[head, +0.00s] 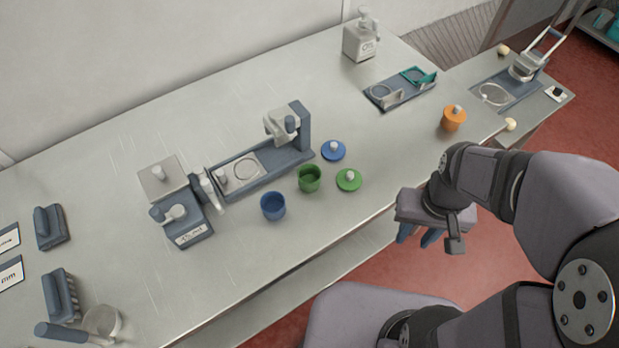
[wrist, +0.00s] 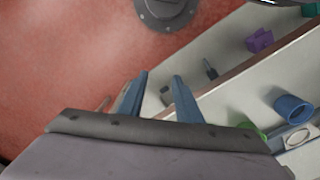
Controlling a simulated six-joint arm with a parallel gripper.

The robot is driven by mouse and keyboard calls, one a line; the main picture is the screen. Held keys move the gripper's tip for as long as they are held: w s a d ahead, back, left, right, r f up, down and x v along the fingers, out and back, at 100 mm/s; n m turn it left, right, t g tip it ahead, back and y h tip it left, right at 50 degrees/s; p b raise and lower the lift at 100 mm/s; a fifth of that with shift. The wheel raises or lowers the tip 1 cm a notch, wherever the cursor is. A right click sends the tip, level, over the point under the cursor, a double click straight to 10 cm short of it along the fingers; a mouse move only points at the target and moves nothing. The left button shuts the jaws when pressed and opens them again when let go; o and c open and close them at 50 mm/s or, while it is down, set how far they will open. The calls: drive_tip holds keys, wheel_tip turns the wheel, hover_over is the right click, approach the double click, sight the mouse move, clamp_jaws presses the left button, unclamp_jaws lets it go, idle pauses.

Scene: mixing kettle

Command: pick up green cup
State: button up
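The green cup (head: 309,180) stands upright and open on the steel bench, between the blue cup (head: 272,207) and the green lid (head: 349,180). My gripper (head: 418,238) hangs past the bench's front edge, right of and nearer than the green cup, well apart from it. Its two blue fingers are spread with nothing between them, which also shows in the wrist view (wrist: 160,82). In the wrist view a green piece (wrist: 250,130) is partly hidden behind my gripper; I cannot tell whether it is the cup or the lid.
A blue lid (head: 333,151) lies behind the green cup, beside a grey-blue device (head: 262,160). A small press or scale (head: 178,205) stands to the left. An orange lidded cup (head: 453,119) is at the right. The bench in front of the green cup is clear.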

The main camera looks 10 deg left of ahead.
drive_tip(key=o, duration=0.9)
drive_tip(key=shift+c, duration=0.2)
wheel_tip(320, 180, up, 4)
drive_tip(key=n+p, duration=0.1)
drive_tip(key=n, duration=0.3)
hover_over(310, 175)
drive_tip(key=s, duration=0.2)
drive_tip(key=shift+s+d+f+p, duration=0.1)
drive_tip(key=shift+f+p, duration=0.3)
drive_tip(key=shift+f, duration=0.5)
drive_tip(key=shift+s+d+f+p, duration=0.1)
drive_tip(key=shift+f+p, duration=0.3)
drive_tip(key=shift+f, duration=0.5)
drive_tip(key=shift+w+f+p, duration=0.1)
drive_tip(key=shift+f+p, duration=0.45)
drive_tip(key=shift+f, duration=1.45)
